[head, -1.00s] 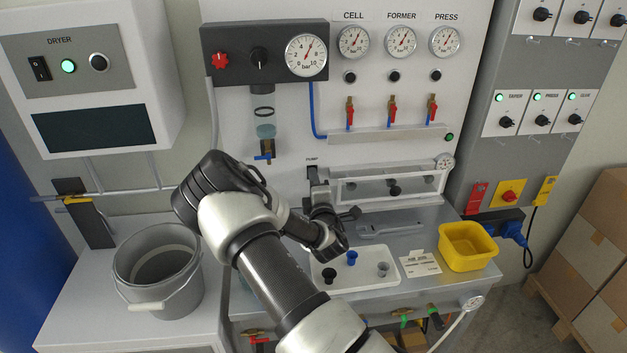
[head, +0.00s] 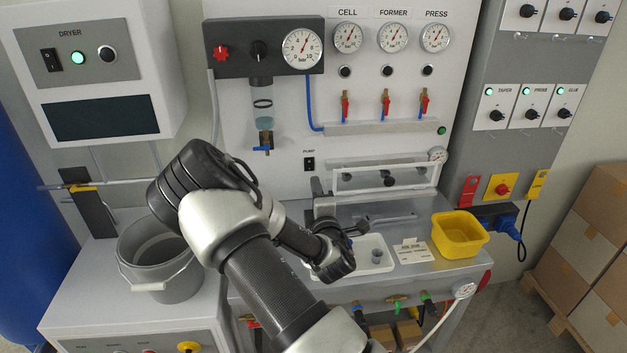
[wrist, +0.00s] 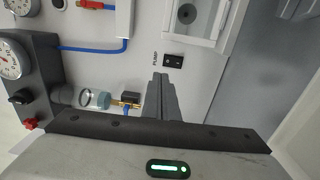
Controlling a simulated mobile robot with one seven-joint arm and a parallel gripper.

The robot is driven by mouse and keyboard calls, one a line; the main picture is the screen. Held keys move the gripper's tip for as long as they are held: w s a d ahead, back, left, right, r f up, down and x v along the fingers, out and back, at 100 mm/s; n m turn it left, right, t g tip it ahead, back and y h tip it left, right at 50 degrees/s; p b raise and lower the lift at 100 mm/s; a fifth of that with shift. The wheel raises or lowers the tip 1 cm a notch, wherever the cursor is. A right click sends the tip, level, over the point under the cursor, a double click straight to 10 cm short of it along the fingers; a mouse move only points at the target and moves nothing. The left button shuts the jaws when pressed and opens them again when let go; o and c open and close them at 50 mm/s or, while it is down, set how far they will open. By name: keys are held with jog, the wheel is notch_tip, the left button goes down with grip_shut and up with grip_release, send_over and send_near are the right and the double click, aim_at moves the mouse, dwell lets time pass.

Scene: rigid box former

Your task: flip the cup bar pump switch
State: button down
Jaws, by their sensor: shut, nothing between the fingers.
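The pump switch (head: 309,163) is a small black rocker on the white panel, under the label PUMP. It also shows in the wrist view (wrist: 173,61), in front of my fingers and slightly to their right. I cannot tell which side of the rocker is pressed in. My gripper (head: 317,182) is shut and empty, just below the switch in the head view. In the wrist view its fingertips (wrist: 160,77) are together and point at the panel beside the switch. They look apart from the switch, and nothing covers it.
A clear-fronted frame (head: 385,178) stands right of my gripper. A filter bowl (head: 263,100) with a blue tap hangs to the upper left. A white tray (head: 376,267), a yellow bin (head: 460,233) and a grey bucket (head: 160,291) stand below. The panel around the switch is bare.

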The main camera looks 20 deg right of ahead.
jog(key=shift+r+v, duration=0.2)
jog(key=shift+v, duration=0.95)
